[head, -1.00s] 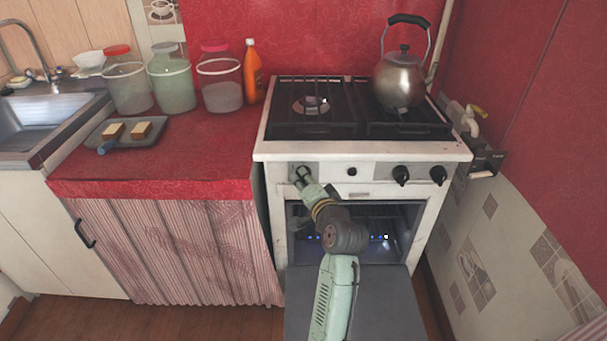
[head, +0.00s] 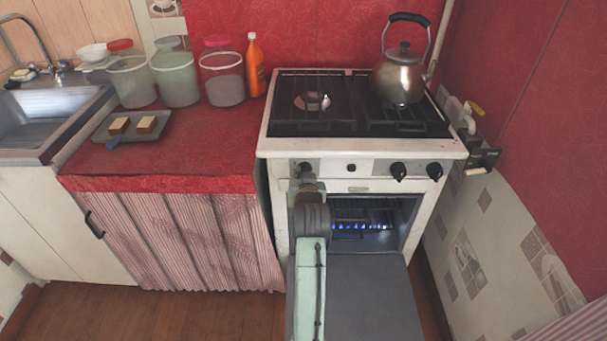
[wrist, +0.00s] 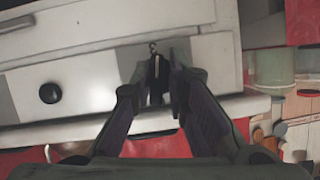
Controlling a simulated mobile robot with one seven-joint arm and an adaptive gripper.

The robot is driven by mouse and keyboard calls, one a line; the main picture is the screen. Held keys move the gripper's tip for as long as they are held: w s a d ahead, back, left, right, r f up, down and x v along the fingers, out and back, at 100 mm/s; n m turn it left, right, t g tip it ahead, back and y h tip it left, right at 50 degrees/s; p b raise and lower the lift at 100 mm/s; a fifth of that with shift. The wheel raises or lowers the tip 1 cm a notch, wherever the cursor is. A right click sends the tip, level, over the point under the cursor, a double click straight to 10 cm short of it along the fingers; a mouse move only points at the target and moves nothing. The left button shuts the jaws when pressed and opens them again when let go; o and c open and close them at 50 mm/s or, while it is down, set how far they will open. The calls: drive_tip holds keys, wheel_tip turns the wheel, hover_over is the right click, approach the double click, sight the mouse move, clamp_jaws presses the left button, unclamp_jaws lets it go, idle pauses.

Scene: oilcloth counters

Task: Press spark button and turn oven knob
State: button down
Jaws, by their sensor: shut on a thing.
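The white stove (head: 375,187) has a front panel with a round black spark button (head: 351,168) in its middle, which also shows in the wrist view (wrist: 50,93). The leftmost dark knob (wrist: 156,68) sits between my gripper's fingertips (wrist: 157,76). My gripper (head: 302,178) is shut on this knob, and my wrist partly hides it in the head view. The oven door (head: 375,295) hangs open. A row of blue flames (head: 360,227) burns inside the oven. The spark button stands clear of my fingers.
Two other black knobs (head: 398,171) are at the panel's right. A kettle (head: 402,80) stands on the hob's right side. The red counter (head: 200,150) at left holds jars, a tray (head: 110,127) and an orange bottle (head: 254,65). A tiled wall (head: 480,250) closes the right side.

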drive_tip(key=shift+d+f+n+h, duration=0.2)
drive_tip(key=shift+d+n+h, duration=0.1)
drive_tip(key=shift+n+h, duration=0.3)
drive_tip(key=shift+r, duration=0.1)
drive_tip(key=c, duration=1.7)
unclamp_jaws()
drive_tip(key=shift+w, duration=0.1)
drive_tip(key=shift+a, duration=0.1)
drive_tip(key=v, duration=1.2)
